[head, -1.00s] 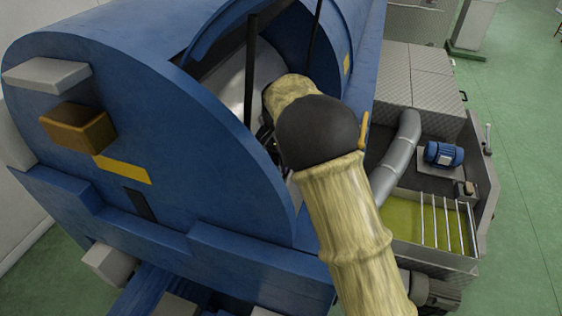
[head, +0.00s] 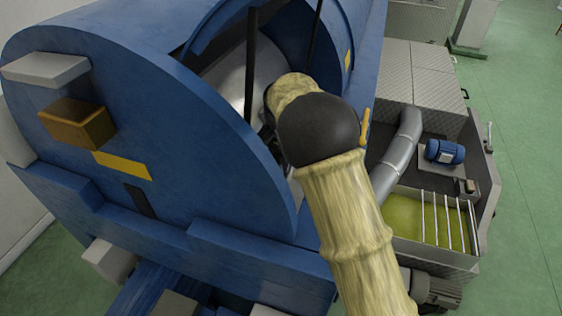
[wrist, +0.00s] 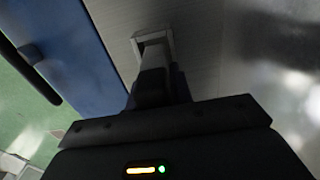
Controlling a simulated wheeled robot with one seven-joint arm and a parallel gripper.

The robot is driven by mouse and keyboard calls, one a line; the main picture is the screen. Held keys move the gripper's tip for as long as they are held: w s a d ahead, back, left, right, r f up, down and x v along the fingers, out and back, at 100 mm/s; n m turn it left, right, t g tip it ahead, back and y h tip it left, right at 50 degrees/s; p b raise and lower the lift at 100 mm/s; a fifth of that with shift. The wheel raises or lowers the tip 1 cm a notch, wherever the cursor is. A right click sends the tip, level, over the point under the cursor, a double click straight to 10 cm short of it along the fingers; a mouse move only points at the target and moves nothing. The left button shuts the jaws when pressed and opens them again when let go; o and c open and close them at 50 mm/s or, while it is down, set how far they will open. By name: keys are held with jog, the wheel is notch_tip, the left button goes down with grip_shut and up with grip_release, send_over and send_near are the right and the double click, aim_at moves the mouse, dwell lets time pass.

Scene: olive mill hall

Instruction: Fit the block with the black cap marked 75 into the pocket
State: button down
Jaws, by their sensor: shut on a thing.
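My gripper (wrist: 158,90) is shut, low in the wrist view, with its dark fingers reaching into the blue machine's opening. It is shut on a dark-topped block (wrist: 152,84), seen end-on and mostly hidden by the fingers. The 75 marking cannot be read. Just beyond the fingers is a small pale grey square frame (wrist: 153,41) on the metal surface, which looks like the pocket. I cannot tell whether the block touches it or is inside it. In the head view my own arm hides the gripper, block and pocket.
The blue machine housing (head: 150,110) surrounds the opening, with dark struts (head: 251,70) across it. A curved metal surface (wrist: 235,45) lies to the right in the wrist view. A grey pipe (head: 400,155), a blue motor (head: 444,151) and an olive-green tank (head: 415,220) stand at right.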

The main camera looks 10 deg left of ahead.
jog(key=shift+f, duration=0.5)
jog(key=c, duration=1.2)
grip_release()
jog(key=shift+o, duration=0.2)
jog(key=shift+s+f+b, duration=0.1)
jog(key=shift+b, duration=0.2)
notch_tip(320, 180, up, 18)
jog(key=b, duration=0.2)
jog(key=shift+f, duration=0.2)
